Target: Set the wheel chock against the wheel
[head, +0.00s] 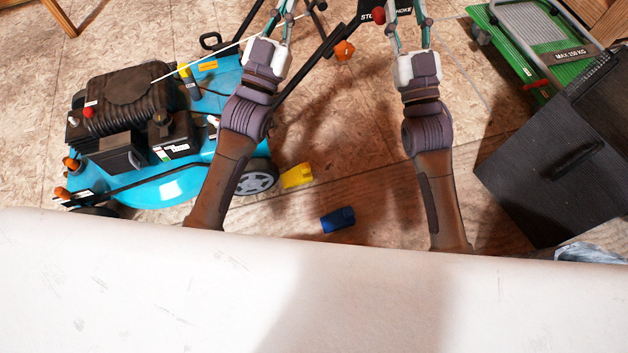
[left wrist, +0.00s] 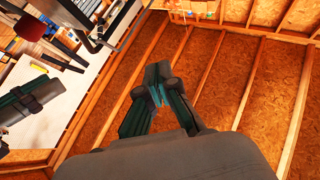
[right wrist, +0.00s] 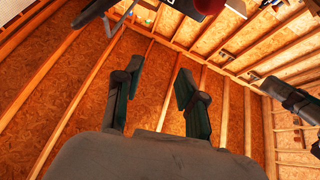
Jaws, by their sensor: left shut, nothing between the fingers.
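A yellow block (head: 297,176) lies on the floor just right of the mower's near wheel (head: 256,178), with a small gap showing. A blue block (head: 338,220) lies on the floor nearer to me and further right. Either could be the wheel chock; I cannot tell which. The blue mower (head: 160,140) stands at the left, partly covered by my left arm. My left gripper (left wrist: 158,80) is shut and empty, its fingertips together. My right gripper (right wrist: 157,82) is open and empty, its fingers well apart. Both are raised at the top of the head view, away from the blocks.
A white surface (head: 300,300) fills the bottom of the head view. A black box (head: 555,180) and a green folding platform (head: 530,45) stand at the right. The mower's handle bars (head: 300,75) cross the top middle. Wooden floor between my arms is largely clear.

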